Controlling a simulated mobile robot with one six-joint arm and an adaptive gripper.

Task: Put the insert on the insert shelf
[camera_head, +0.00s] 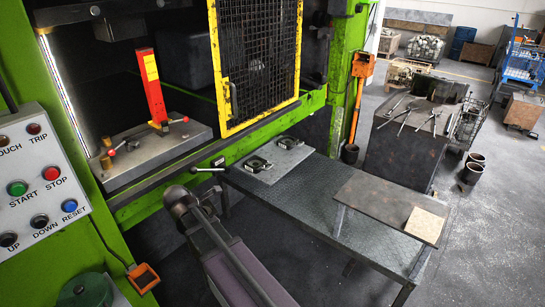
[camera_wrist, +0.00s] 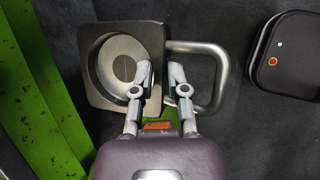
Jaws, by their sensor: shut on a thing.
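In the wrist view, a dark square metal insert (camera_wrist: 100,37) with a round recess and a bent tube handle (camera_wrist: 219,72) fills the upper middle. My gripper (camera_wrist: 160,73) is shut on this insert at its handle side, with one finger over the block's edge and the other by the handle. In the head view, two small handled inserts (camera_head: 288,142) (camera_head: 257,164) lie on a grey plate (camera_head: 283,166) at the table's press end. I cannot tell whether this plate is the insert shelf.
The green press (camera_head: 180,207) with its yellow mesh guard (camera_head: 258,60) stands behind the dark table (camera_head: 325,198). A raised brown shelf (camera_head: 378,203) with a tan sheet (camera_head: 425,224) is at the table's right. A button panel (camera_head: 40,180) is at left.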

